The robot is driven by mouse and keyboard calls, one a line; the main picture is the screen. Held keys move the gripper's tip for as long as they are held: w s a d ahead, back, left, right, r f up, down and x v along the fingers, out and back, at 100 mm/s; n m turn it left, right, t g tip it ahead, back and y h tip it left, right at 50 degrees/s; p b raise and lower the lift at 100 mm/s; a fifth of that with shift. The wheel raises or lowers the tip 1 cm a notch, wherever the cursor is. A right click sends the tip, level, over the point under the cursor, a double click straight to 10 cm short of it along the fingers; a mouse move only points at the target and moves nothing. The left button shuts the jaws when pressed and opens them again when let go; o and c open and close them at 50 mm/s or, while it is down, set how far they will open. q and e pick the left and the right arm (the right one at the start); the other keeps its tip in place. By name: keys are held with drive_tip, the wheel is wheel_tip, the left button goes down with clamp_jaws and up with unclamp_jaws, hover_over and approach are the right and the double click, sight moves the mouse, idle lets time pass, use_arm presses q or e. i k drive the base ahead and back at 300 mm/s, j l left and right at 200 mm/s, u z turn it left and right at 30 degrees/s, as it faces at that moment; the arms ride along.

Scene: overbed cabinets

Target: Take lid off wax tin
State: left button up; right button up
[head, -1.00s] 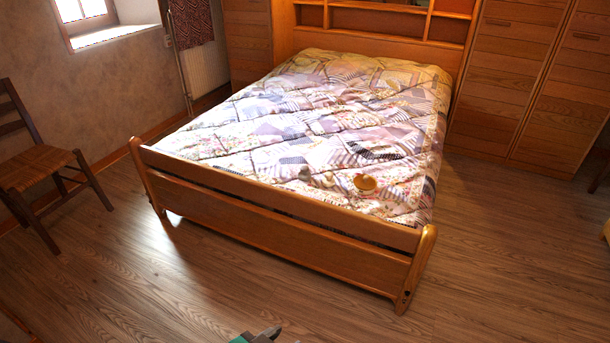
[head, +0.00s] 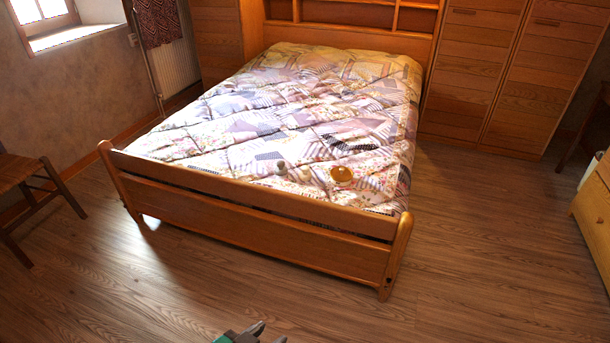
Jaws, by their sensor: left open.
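A small round orange-amber object (head: 341,173) lies on the patchwork quilt near the foot of the bed. It may be the wax tin, but it is too small to make out a lid or a seam. Two small pale objects sit to its left, one at the left (head: 280,168) and one nearer to it (head: 305,173); their shapes are unclear against the pattern. My left gripper (head: 271,333) shows only its tips at the bottom edge. It is open and empty, over the floor in front of the footboard, well apart from these objects. My right gripper is out of view.
The wooden footboard (head: 245,215) stands between my left gripper and the quilt (head: 250,110). A chair (head: 30,185) is at the left and a wooden chest (head: 594,205) at the right edge. The floor (head: 480,260) right of the bed is clear.

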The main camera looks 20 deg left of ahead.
sight(341, 174)
drive_tip(key=i+j+z, duration=0.5)
drive_tip(key=i+j, duration=0.25)
